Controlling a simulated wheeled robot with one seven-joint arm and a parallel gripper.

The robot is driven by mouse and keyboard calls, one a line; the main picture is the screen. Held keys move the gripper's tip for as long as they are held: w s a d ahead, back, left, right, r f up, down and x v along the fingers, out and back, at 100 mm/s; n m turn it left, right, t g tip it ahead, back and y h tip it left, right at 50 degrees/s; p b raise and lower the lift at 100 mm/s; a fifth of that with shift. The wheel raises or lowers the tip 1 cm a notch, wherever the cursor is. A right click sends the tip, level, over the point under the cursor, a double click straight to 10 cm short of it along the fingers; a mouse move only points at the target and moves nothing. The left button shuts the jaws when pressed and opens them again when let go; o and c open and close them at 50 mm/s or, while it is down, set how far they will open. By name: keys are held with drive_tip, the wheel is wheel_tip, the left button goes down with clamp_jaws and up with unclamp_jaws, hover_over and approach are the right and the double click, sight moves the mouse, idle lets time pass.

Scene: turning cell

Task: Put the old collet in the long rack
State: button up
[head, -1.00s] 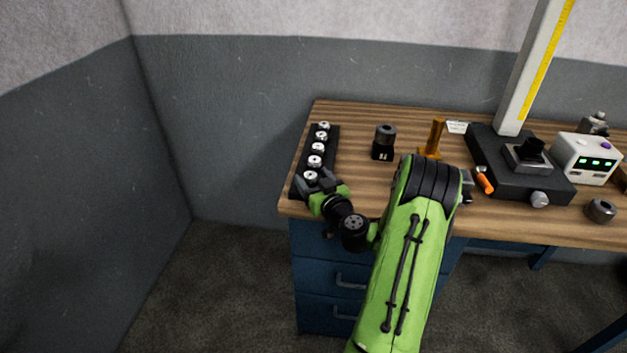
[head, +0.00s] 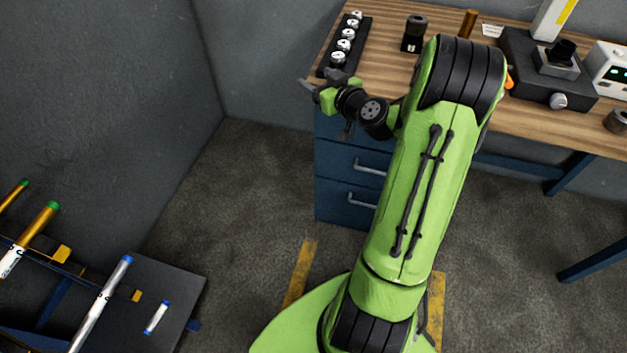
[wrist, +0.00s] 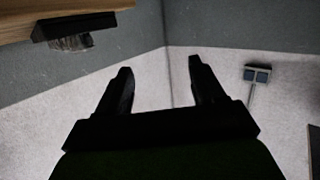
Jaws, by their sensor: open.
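The long rack (head: 365,38) is a narrow black strip along the left edge of the wooden bench in the head view. Several silver collets (head: 343,45) stand in it in a row; which one is the old collet I cannot tell. My gripper (head: 322,80) is just off the near end of the rack, apart from it, at the bench's left front corner. In the wrist view my gripper (wrist: 160,66) has its two fingers spread with nothing between them. The dark end of the rack (wrist: 55,25) and a blurred metallic piece show at upper left there.
A small black block with a dark cylinder (head: 414,32) stands right of the rack. Coloured tubes (head: 100,305) lie at lower left. The floor left of the bench is clear.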

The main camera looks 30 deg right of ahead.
drive_tip(key=s+a+r+n+g+y, duration=0.2)
drive_tip(key=s+a+g, duration=0.1)
drive_tip(key=a, duration=0.7)
drive_tip(key=s+a+r+n+g+y, duration=0.1)
drive_tip(key=s+a+r+n+g, duration=0.2)
drive_tip(key=a, duration=0.7)
drive_tip(key=s+a+m+g+h, duration=0.2)
drive_tip(key=s+a+m+g, duration=0.1)
drive_tip(key=s, duration=2)
drive_tip(key=shift+f+m+g, duration=0.25)
drive_tip(key=shift+m+g, duration=0.35)
drive_tip(key=shift+m, duration=0.5)
